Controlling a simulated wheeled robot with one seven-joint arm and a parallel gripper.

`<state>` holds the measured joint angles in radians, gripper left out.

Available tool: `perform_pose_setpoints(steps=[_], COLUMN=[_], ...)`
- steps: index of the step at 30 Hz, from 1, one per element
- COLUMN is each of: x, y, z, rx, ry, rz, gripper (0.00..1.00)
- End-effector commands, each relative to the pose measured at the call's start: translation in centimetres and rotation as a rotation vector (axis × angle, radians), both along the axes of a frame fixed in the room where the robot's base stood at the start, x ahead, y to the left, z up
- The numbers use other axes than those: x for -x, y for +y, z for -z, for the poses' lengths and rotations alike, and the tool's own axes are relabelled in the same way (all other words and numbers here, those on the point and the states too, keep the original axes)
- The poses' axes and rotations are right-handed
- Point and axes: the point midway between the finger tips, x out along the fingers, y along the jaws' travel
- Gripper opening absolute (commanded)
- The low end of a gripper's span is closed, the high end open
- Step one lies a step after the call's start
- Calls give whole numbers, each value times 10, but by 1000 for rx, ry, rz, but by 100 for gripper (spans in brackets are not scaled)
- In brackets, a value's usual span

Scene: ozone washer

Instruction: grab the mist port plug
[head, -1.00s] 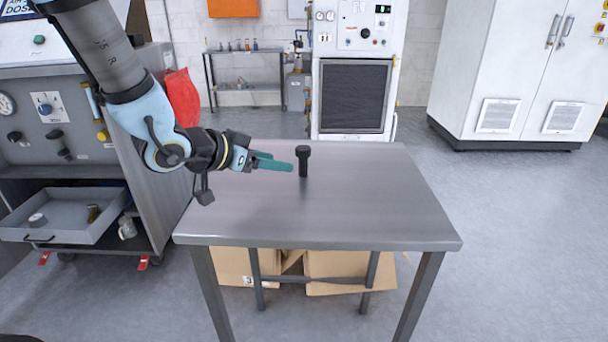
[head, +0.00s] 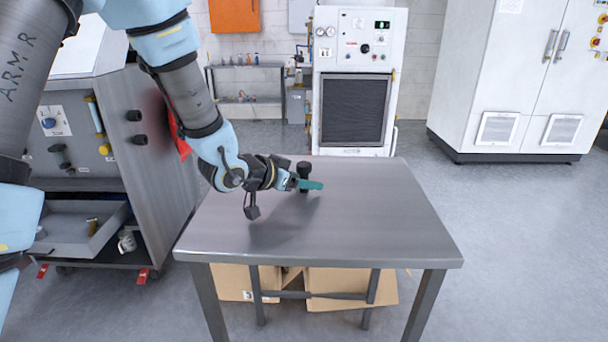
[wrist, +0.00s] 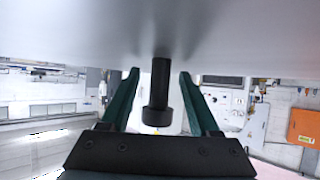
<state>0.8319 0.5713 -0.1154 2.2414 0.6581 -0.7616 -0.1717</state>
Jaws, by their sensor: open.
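The mist port plug (head: 304,166) is a black, T-shaped piece with a wider head, standing upright on the steel table (head: 350,225). In the wrist view, which is upside down, the plug (wrist: 160,85) stands between the two teal fingers, with a gap on both sides. My gripper (head: 312,185) is open and level, reaching in from the left with its fingers around the plug. In the head view the near finger hides part of the plug's stem.
A grey cart with an open drawer (head: 75,235) stands left of the table. A white machine with a dark panel (head: 355,108) is behind it, and a white cabinet (head: 512,75) is at the back right. The table's right and front parts are bare.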

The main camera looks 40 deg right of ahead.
Motion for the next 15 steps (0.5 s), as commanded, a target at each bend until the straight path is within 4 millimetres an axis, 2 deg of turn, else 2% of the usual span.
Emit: perform_pose_setpoints(steps=[3, 15], x=[0, 0], y=[0, 1], z=[0, 0], rx=[0, 0], ry=[0, 0], rz=[0, 0], gripper=[62, 17])
